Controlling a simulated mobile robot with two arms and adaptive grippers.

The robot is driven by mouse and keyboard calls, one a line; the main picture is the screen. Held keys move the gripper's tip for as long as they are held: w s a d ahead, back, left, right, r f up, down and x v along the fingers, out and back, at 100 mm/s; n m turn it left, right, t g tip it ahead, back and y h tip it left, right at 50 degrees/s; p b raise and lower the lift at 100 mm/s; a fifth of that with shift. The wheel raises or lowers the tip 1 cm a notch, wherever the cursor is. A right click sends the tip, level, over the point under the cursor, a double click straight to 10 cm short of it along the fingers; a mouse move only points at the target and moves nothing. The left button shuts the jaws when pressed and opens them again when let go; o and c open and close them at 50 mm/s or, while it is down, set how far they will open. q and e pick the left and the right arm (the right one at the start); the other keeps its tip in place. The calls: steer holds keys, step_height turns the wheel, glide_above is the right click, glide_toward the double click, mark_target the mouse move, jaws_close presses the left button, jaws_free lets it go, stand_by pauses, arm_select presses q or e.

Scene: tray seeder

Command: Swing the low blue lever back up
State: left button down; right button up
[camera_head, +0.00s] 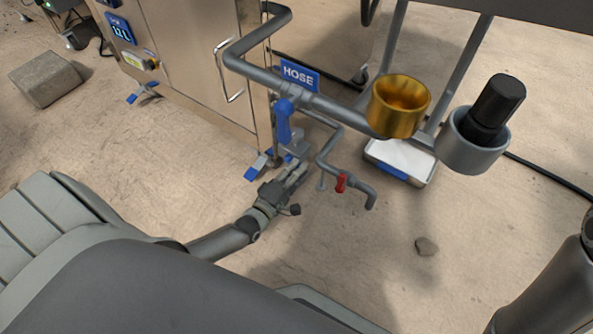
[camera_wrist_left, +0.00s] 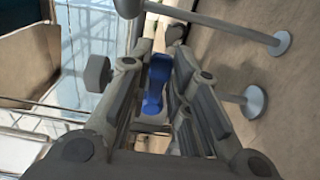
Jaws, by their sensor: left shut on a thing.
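A blue lever (camera_head: 284,120) hangs on the grey pipework just under the HOSE sign. My left gripper (camera_head: 299,170) is low by the pipes, just below that lever. In the left wrist view, a blue lever (camera_wrist_left: 157,78) lies between the two fingers of the left gripper (camera_wrist_left: 160,60), which is shut on it. The fingers hide its lower part in the head view, so I cannot tell there exactly where they touch it. My right gripper is out of view.
A red handle (camera_head: 341,183) sits on a thin pipe right of the gripper. A brass cup (camera_head: 399,106) and a grey cup (camera_head: 473,150) holding a black cylinder stand to the right. A beige cabinet (camera_head: 195,65) is at left; open floor lies in front.

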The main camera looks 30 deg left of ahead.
arm_select(q)
steer(key=c, duration=1.3)
jaws_free()
steer(key=shift+c, duration=0.2)
steer(key=s+a, duration=0.1)
steer(key=s, duration=1.1)
